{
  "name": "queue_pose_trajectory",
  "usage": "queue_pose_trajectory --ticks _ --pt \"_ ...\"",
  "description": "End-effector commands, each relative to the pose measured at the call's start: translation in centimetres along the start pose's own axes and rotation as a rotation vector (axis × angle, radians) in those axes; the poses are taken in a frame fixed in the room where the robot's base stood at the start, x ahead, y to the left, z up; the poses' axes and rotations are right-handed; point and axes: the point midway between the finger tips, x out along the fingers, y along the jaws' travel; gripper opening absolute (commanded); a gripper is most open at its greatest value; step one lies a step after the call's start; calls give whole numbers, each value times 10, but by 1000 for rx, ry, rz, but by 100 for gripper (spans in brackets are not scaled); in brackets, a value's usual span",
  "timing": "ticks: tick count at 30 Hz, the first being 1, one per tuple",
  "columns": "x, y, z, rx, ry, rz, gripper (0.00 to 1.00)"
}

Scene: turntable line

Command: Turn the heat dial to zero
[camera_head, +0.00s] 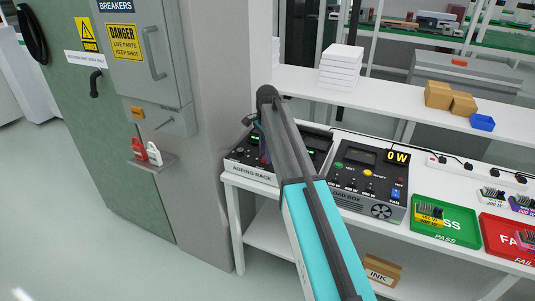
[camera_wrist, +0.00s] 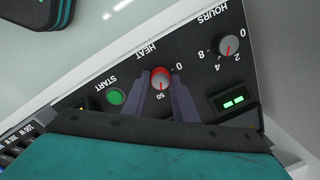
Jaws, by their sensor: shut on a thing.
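The heat dial (camera_wrist: 160,76) is a small round knob with a grey face and some red at its upper edge in the wrist view. It sits on the dark panel of the ageing rack (camera_head: 252,168), under the upside-down word HEAT. Marks "0" and "50" show beside it, to the right and below. My gripper (camera_wrist: 163,80) has its two purple fingers on either side of the dial, shut on it. The exact pointer direction is unclear. In the head view my arm covers the dial and most of the gripper.
A green START button (camera_wrist: 115,96) is left of the heat dial, and the HOURS dial (camera_wrist: 228,45) and a green display (camera_wrist: 233,102) are to its right. The load box (camera_head: 366,180) stands right of the rack on the white bench. A breaker cabinet (camera_head: 145,55) is at left.

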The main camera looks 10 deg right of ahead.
Motion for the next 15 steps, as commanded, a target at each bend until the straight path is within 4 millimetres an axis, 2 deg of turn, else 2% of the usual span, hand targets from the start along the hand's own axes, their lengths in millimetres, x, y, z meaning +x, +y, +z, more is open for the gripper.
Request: queue_pose_trajectory --ticks 15 --pt "0 3 0 -372 -26 9 3"
